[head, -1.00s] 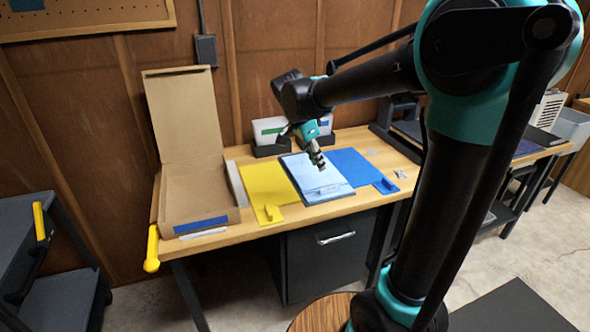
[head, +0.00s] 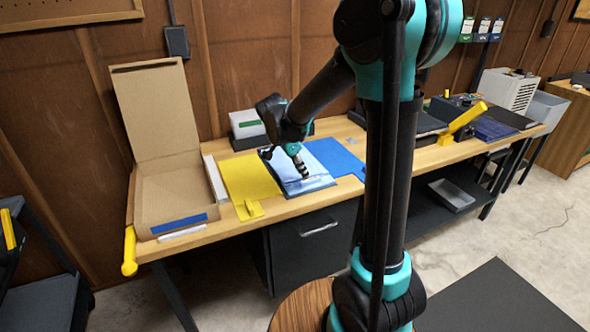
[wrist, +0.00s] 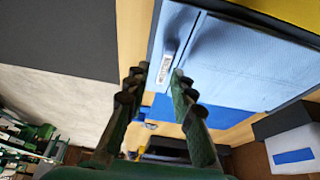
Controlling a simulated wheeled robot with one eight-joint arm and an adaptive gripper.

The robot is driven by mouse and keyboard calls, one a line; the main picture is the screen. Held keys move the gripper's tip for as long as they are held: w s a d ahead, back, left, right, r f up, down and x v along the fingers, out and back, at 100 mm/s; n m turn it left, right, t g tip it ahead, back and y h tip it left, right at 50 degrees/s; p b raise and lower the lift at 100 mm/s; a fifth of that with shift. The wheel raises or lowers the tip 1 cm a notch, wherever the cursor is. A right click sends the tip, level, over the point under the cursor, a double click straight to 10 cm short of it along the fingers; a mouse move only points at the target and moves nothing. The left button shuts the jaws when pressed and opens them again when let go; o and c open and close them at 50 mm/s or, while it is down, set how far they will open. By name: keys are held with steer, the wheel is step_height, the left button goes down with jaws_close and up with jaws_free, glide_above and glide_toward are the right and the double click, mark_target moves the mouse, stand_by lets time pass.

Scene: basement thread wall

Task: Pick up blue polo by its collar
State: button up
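The blue polo (head: 313,185) is a light blue folded garment lying flat on a dark-edged board on the wooden table. It also fills the upper right of the wrist view (wrist: 240,55), with a small white printed label near its edge. My gripper (head: 304,176) points down over the front part of the polo. In the wrist view my gripper (wrist: 160,72) has its two fingers apart, tips close to the label, with nothing between them. I cannot tell whether the tips touch the cloth. The collar cannot be made out clearly.
A yellow panel (head: 250,178) lies left of the polo and a blue panel (head: 336,157) right of it. An open cardboard box (head: 170,198) stands at the table's left. A white-and-green bin (head: 246,124) stands behind. A yellow-handled device (head: 462,119) sits farther right.

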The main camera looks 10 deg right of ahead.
mark_target(310, 179)
steer(key=d+f, duration=0.1)
steer(key=w+d+f, duration=0.1)
steer(key=f, duration=0.1)
steer(key=w+d+f, duration=0.1)
steer(key=shift+f, duration=0.25)
steer(key=shift+c, duration=0.2)
jaws_close()
